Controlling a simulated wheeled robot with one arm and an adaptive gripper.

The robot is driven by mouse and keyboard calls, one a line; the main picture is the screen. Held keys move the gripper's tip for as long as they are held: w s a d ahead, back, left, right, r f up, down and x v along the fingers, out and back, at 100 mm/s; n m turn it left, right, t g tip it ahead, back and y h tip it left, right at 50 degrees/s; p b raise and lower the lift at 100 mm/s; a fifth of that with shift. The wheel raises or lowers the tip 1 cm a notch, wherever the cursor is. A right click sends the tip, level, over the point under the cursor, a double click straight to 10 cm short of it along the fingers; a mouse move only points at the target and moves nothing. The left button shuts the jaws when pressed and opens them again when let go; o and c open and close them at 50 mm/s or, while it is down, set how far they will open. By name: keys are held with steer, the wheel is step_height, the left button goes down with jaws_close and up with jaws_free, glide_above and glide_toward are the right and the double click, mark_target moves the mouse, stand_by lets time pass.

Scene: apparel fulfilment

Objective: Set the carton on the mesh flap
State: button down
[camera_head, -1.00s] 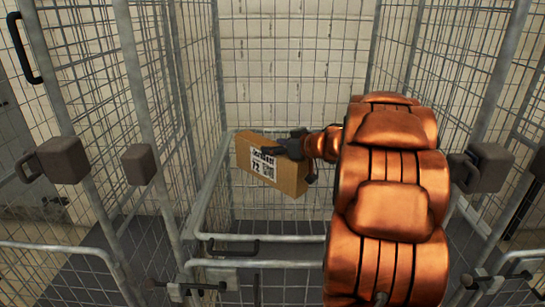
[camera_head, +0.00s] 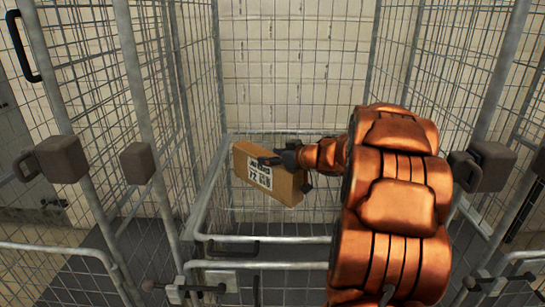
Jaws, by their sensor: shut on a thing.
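The carton (camera_head: 275,191) is a brown cardboard box with a white printed label on its front face. My gripper (camera_head: 276,160) is shut on its top edge and holds it, slightly tilted, inside the middle wire cage. The carton appears in front of the cage's back mesh. I cannot tell whether it touches anything below. The mesh flap (camera_head: 265,240) seems to be the framed wire panel with a black handle low in the cage's front; my copper-coloured arm hides its right part.
Wire mesh walls with grey posts (camera_head: 142,110) stand on the left and right. Dark blocks (camera_head: 138,163) sit on the posts. Lower front rails (camera_head: 262,265) with black latches cross before me. Another cage bay with a dark floor lies at left.

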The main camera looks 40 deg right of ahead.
steer(key=shift+c, duration=1.2)
jaws_free()
steer(key=shift+r, duration=0.2)
steer(key=p+v, duration=0.1)
steer(key=v, duration=1.1)
steer(key=shift+f, duration=0.1)
